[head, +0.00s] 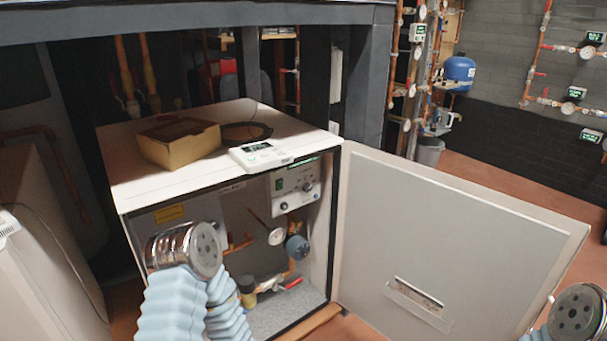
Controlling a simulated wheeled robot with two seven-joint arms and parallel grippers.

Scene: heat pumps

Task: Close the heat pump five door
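The heat pump is a white cabinet (213,177) standing open in front of me. Its door (455,235) is hinged at the cabinet's right front edge and swung wide out to the right, inner face towards me. A pale plate with a label (415,299) is on the lower part of the door. Part of my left arm, a metal joint with blue ribbed sleeves, stands in front of the cabinet's lower left opening. Part of my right arm shows at the lower right corner, near the door's outer edge. No fingers of either gripper show.
A cardboard box (179,143) and a white controller (261,155) lie on the cabinet top. Inside are a control panel (295,185), gauges and copper pipes. Another white unit (45,250) stands at the left. Red-brown floor (475,165) is open behind the door.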

